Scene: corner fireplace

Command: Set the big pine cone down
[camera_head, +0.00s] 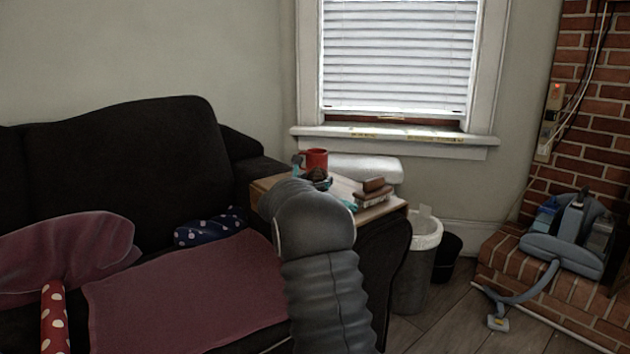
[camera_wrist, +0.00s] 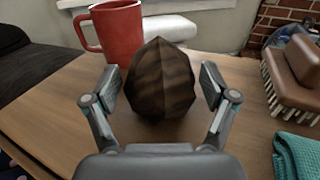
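The big pine cone (camera_wrist: 160,82) is dark brown and ridged, with its point up. In the wrist view it stands between the two fingers of my gripper (camera_wrist: 160,88), its base at the wooden tabletop (camera_wrist: 45,112). The fingers are spread, with a narrow gap showing on each side of the cone. In the head view the cone (camera_head: 319,174) is a small dark shape just beyond my arm, which hides much of the table.
A red mug (camera_wrist: 118,32) stands behind the cone to the left. A brown brush (camera_wrist: 296,75) and a teal cloth (camera_wrist: 297,156) lie to the right. A dark sofa (camera_head: 150,150) adjoins the table, and a trash bin (camera_head: 414,270) stands at its right.

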